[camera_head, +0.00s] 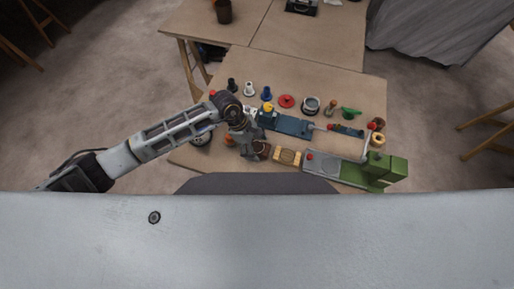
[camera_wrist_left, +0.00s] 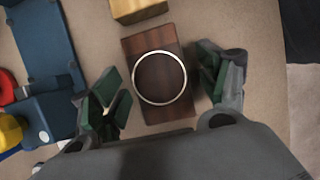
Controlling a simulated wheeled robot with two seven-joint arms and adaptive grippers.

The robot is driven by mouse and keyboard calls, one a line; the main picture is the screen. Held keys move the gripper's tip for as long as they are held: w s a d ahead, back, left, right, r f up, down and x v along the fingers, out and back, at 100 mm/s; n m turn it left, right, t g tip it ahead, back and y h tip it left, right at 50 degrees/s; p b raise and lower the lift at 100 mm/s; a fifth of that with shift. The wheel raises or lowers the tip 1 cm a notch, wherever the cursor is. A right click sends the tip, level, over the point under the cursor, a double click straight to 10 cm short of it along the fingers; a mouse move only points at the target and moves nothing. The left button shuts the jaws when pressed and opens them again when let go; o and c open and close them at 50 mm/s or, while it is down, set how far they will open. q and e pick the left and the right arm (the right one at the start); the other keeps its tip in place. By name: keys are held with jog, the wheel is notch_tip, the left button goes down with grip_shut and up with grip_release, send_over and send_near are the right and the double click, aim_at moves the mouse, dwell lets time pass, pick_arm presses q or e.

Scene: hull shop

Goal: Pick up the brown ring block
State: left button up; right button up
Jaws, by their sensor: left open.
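The brown ring block (camera_wrist_left: 160,75) is a dark wooden block with a pale silvery ring on its top face. It lies on the table under my left gripper. In the head view the block (camera_head: 263,149) shows only partly, beside the gripper. My left gripper (camera_wrist_left: 160,84) is open, with one green-padded finger on each side of the block. Gaps show between the block and both fingers. I cannot tell how high the fingertips are above the table. My right gripper is in neither view.
A light wooden block (camera_head: 288,157) lies close beside the brown one. A blue tool (camera_head: 292,125) lies behind them, and a green and grey machine (camera_head: 375,172) stands to the right. Several small coloured parts line the back, including a red disc (camera_head: 286,101).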

pick_arm(q)
jog(key=shift+f, duration=0.15)
dwell(0.4)
jog(key=shift+s+a+f, duration=0.1)
jog(key=c, duration=1.1)
